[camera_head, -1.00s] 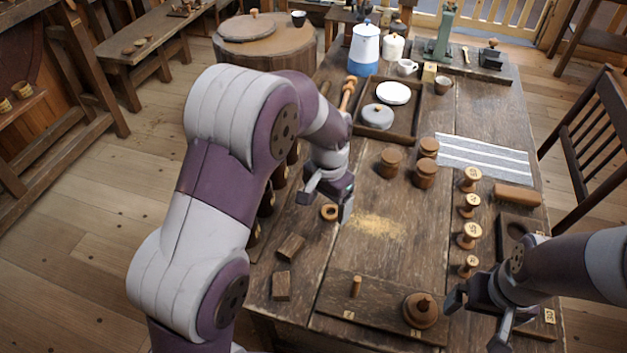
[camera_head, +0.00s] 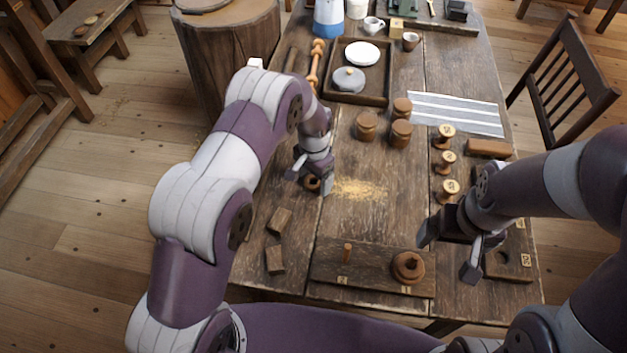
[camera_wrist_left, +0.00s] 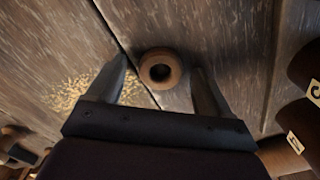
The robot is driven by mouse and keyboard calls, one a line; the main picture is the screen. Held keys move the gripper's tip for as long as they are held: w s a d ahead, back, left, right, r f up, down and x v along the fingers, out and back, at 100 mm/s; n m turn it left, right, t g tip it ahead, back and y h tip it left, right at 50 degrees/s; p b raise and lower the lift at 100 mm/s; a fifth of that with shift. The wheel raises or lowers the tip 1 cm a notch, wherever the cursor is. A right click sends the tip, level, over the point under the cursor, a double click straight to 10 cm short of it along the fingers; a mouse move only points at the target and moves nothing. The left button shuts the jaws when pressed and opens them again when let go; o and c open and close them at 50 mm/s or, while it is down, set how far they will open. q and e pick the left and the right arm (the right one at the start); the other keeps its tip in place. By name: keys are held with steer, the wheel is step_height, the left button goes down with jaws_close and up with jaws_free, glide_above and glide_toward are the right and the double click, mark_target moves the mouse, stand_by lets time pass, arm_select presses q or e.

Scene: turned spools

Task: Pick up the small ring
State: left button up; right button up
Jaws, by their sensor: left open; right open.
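The small ring (camera_head: 312,183) is a brown wooden ring with a dark hole, lying flat on the table. In the left wrist view the ring (camera_wrist_left: 160,69) sits between the two fingers, nearer the right one, with no clear contact. My left gripper (camera_head: 312,186) is open above the ring and partly hides it in the head view; its fingers also show in the left wrist view (camera_wrist_left: 160,88). My right gripper (camera_head: 448,252) is open and empty near the right side of the table, right of the peg board.
Two wood blocks (camera_head: 279,220) lie near the left edge. Turned spools (camera_head: 447,188) stand at the right. Sawdust (camera_head: 358,188) lies right of the left gripper.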

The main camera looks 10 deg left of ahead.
arm_select(q)
steer(key=c, duration=1.1)
steer(key=r, duration=0.4)
steer(key=shift+d+r+b, duration=0.2)
steer(key=shift+d+b, duration=0.1)
steer(key=shift+b, duration=0.05)
steer(key=s+d+r, duration=0.1)
steer(key=d+r, duration=0.5)
steer(key=d, duration=0.5)
steer(key=shift+s+r+b, duration=0.3)
steer(key=shift+s+b, duration=0.05)
steer(key=shift+b, duration=0.1)
steer(key=shift+a+r, duration=0.1)
